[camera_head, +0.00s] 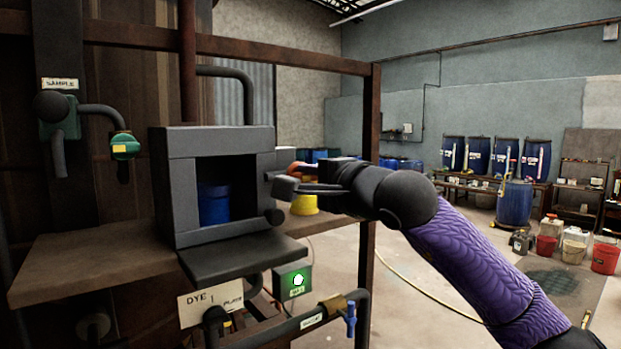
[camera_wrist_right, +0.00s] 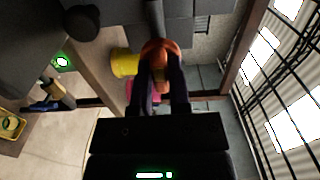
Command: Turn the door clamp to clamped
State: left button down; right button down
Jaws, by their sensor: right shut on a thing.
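The door clamp (camera_head: 297,167) shows as an orange-ended handle at the right side of a grey box (camera_head: 222,140). My right gripper (camera_head: 290,180) is at this handle. In the right wrist view its fingers (camera_wrist_right: 162,75) close around the orange handle (camera_wrist_right: 160,48), whose dark arm runs up out of the picture. The fingers partly hide the clamp in the head view. The box front is open, and a dark flap (camera_head: 240,256) lies folded out below the opening. A blue container (camera_head: 214,205) stands inside. My left gripper is not in view.
A yellow container (camera_head: 304,205) stands just behind and below my right gripper. A rusty post (camera_head: 370,150) rises close behind my right wrist. A green button box (camera_head: 292,281) and pipe (camera_head: 310,322) sit below.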

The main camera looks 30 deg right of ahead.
dwell(0.3)
jog(key=c, duration=0.6)
grip_release()
jog(key=s+b, duration=0.1)
jog(key=s, duration=0.2)
jog(key=s+b, duration=0.2)
jog(key=s, duration=0.1)
jog(key=s+b, duration=0.1)
jog(key=s, duration=0.3)
jog(key=shift+d+b, duration=0.35)
jog(key=shift+b, duration=0.05)
